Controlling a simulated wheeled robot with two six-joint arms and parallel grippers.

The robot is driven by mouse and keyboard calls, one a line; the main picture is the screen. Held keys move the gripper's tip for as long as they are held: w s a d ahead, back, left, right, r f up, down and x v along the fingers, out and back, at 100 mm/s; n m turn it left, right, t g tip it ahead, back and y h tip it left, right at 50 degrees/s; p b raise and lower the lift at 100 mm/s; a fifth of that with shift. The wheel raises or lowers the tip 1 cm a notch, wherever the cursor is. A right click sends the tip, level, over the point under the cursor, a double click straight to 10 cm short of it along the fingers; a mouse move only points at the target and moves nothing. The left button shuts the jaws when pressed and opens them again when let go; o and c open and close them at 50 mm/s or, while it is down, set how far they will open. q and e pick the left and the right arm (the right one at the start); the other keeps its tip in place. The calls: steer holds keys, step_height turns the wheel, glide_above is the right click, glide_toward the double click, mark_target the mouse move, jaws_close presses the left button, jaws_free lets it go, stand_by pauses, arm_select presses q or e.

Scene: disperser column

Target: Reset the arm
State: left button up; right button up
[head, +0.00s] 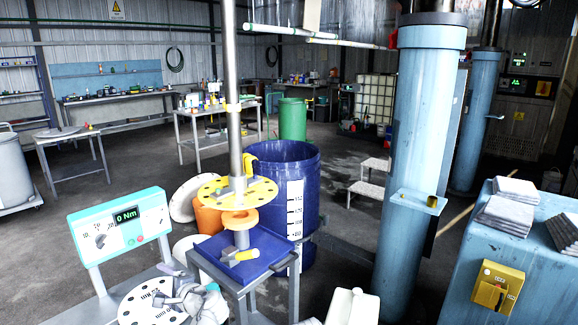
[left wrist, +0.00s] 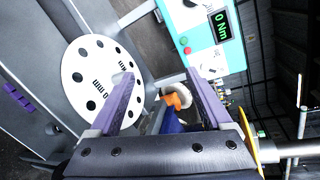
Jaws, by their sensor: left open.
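My left gripper (head: 190,281) is at the bottom of the head view, low and left of centre. It sits just right of a white disc with holes (head: 146,299) and in front of a small stand with a blue top (head: 262,243). In the left wrist view its two purple fingers (left wrist: 162,80) are spread wide apart with nothing between them. The white disc (left wrist: 98,72) lies beyond the left finger there. My right gripper is not in view.
A teal display reading 0 Nm (head: 127,217) stands behind the disc. A metal shaft with a yellow perforated disc (head: 208,189) rises over the stand. A blue drum (head: 275,172) is behind it. A thick blue column (head: 423,130) stands right. Grey floor is open farther back.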

arm_select(q)
steer(key=s+d+f+n+g+h+p, duration=0.2)
steer(key=s+d, duration=0.4)
steer(key=d, duration=0.3)
steer(key=s+d+f+n+g+h+p, duration=0.2)
steer(key=s+d+f+n+g+h, duration=0.1)
steer(key=s+d, duration=0.4)
steer(key=s+d+f+n+g+h+p, duration=0.2)
steer(key=s+d+f+n+g+h, duration=0.1)
steer(key=d, duration=0.9)
steer(key=s+f+g+h, duration=0.1)
steer(key=s+f+h, duration=0.1)
steer(key=s+h, duration=0.1)
steer(key=shift+s, duration=0.55)
